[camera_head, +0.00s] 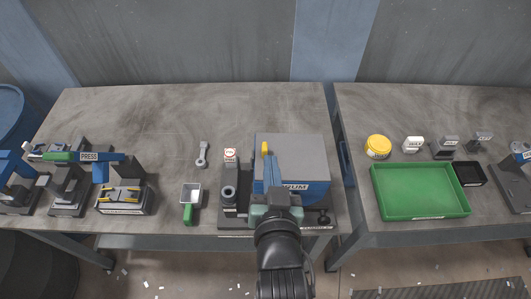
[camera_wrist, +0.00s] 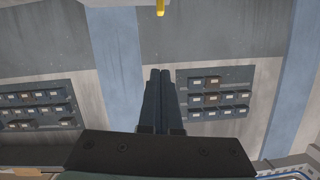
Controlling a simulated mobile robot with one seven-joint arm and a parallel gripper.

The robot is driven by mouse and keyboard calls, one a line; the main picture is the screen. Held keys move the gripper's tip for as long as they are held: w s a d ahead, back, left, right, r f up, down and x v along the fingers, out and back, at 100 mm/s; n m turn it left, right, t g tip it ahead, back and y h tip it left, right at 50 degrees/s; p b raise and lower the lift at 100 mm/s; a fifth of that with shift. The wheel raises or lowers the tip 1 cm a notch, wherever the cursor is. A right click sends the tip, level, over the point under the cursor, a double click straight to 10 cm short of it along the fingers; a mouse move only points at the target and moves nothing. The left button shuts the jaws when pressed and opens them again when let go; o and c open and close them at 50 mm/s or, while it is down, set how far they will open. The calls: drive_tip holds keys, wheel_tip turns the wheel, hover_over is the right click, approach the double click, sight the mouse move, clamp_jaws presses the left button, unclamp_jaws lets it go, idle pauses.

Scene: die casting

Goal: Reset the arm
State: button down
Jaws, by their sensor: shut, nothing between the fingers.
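My arm reaches up from the bottom centre of the head view, in front of a blue-and-grey machine (camera_head: 300,155) on the left table. The fingers point toward a grey wall with racks of small bins. A yellow tip (camera_wrist: 160,8) shows at the top edge of the wrist view.
The left table (camera_head: 130,110) also holds a blue press (camera_head: 108,163), a green-handled ladle (camera_head: 189,205) and a small grey tool (camera_head: 202,154). The right table (camera_head: 480,105) carries a green tray (camera_head: 420,213), a yellow-lidded jar (camera_head: 378,146) and a black box (camera_head: 470,174). A gap separates the tables.

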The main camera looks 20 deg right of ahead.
drive_tip(key=w+a+r+n+t, duration=0.1)
drive_tip(key=w+a+r+t, duration=0.15)
drive_tip(key=r, duration=0.95)
drive_tip(key=w+a+r+n+t, duration=0.1)
drive_tip(key=w+a+r+t, duration=0.15)
drive_tip(key=r, duration=0.95)
drive_tip(key=s+a+r+t+y, duration=0.1)
drive_tip(key=s+r+t, duration=0.1)
drive_tip(key=r, duration=0.6)
drive_tip(key=s+a+r+n+t+y+b, duration=0.1)
drive_tip(key=s+a+r+t, duration=0.1)
drive_tip(key=r, duration=0.6)
drive_tip(key=s+a+r+n+t+y, duration=0.1)
drive_tip(key=s+r+t, duration=0.2)
drive_tip(key=s+r, duration=0.2)
wheel_tip(320, 180, up, 3)
drive_tip(key=shift+s+a+f+t, duration=0.1)
drive_tip(key=shift+s+a+t, duration=0.1)
drive_tip(key=shift+a+t, duration=0.15)
